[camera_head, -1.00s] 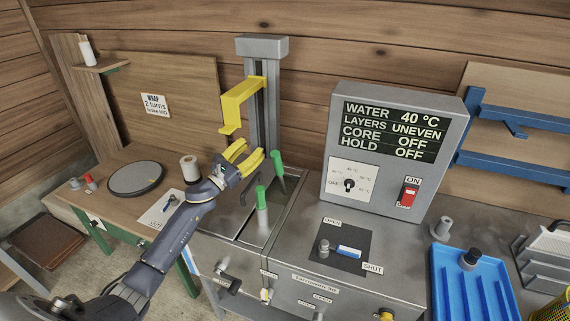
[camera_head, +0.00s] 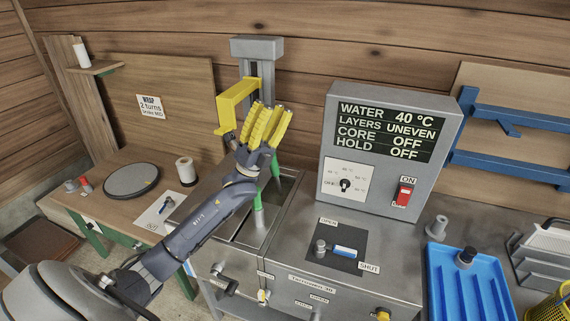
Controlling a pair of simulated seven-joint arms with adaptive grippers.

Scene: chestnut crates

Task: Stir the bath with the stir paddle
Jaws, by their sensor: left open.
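The steel bath (camera_head: 287,220) is set into the bench at the centre, with water not clearly visible inside. A green handle (camera_head: 258,214) stands upright in it, and a second green handle (camera_head: 275,170) shows behind, partly covered by my gripper. I cannot tell which belongs to the stir paddle; the lower ends are hidden. My left gripper (camera_head: 265,125) has yellow ribbed fingers pointing up. It is open and appears empty, above the back of the bath and in front of the column. My right gripper is not in view.
A yellow bracket (camera_head: 231,106) on a grey column (camera_head: 257,48) stands close behind the left gripper. The control box (camera_head: 390,150) at right reads water 40 °C, layers uneven, core off, hold off. A blue tray (camera_head: 470,285) lies at right; a round grey disc (camera_head: 131,179) at left.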

